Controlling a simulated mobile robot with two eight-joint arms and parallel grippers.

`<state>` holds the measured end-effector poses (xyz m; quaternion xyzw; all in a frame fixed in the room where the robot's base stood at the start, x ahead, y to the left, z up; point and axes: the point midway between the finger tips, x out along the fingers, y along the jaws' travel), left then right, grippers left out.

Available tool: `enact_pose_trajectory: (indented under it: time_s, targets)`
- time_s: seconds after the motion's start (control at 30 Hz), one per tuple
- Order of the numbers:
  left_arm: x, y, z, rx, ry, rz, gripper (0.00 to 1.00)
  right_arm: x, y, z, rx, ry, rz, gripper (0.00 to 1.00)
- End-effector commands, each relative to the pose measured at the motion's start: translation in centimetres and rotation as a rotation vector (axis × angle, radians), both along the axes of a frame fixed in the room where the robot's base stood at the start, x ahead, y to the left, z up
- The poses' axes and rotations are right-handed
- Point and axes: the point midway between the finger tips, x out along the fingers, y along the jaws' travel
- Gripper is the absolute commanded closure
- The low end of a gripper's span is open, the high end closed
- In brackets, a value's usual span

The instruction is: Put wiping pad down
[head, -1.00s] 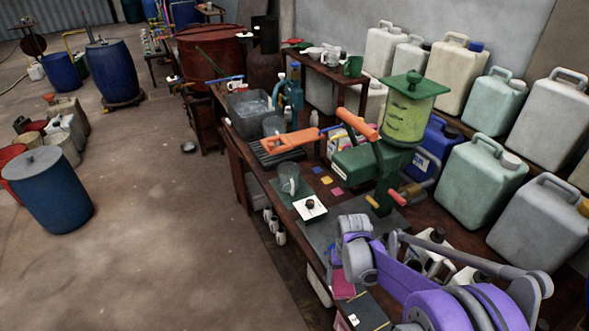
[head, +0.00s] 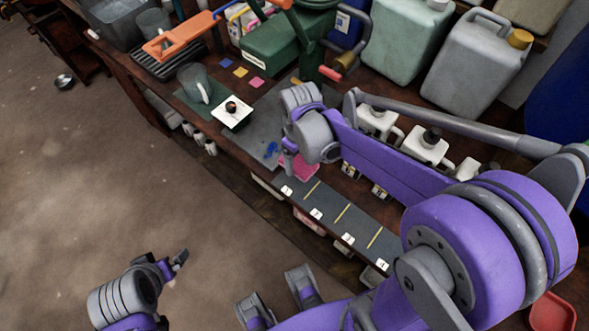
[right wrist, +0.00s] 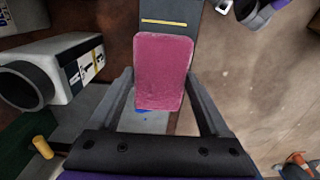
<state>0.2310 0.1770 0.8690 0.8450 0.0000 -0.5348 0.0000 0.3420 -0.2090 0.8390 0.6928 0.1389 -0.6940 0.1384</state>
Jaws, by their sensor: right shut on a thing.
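The wiping pad is a pink, roughly rectangular slab (head: 301,169). My right gripper (head: 289,158) is shut on it, at the bench's front edge side. In the right wrist view the pad (right wrist: 163,68) sits between the two dark fingers (right wrist: 162,103), its far end over a dark strip. A dark strip with yellow lines and small numbered tags (head: 329,209) runs along the bench beside the pad. Whether the pad touches the surface is unclear. My left gripper (head: 176,263) is over the floor, away from the bench; its opening is unclear.
Blue marks (head: 271,149) lie on a grey sheet beside the pad. White bottles (head: 426,147) stand just behind my right arm. A white square plate with a dark knob (head: 231,112) and a glass mug (head: 195,83) stand to the left. Large canisters (head: 478,62) line the back.

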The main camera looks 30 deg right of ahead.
Motion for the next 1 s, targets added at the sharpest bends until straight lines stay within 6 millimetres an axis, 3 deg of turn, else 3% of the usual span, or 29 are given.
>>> enact_pose_trajectory:
  time_s: [0.1,0.5,0.97,1.0]
  targets:
    - [-0.1,0.0,-0.4,0.000,0.002,0.000,0.00,0.0,0.0,-2.3,0.000,0.000,-0.001,0.73]
    - [-0.2,0.0,-1.3,0.000,0.004,0.000,0.00,0.1,0.0,-7.2,0.000,0.000,-0.002,0.73]
    - [-0.2,0.0,-1.7,0.000,0.006,0.000,0.00,0.0,0.0,-8.1,0.000,0.000,-0.003,0.73]
    - [-0.3,0.0,-1.7,0.000,0.006,0.000,0.00,0.0,0.0,-8.1,0.000,0.000,-0.003,0.17]
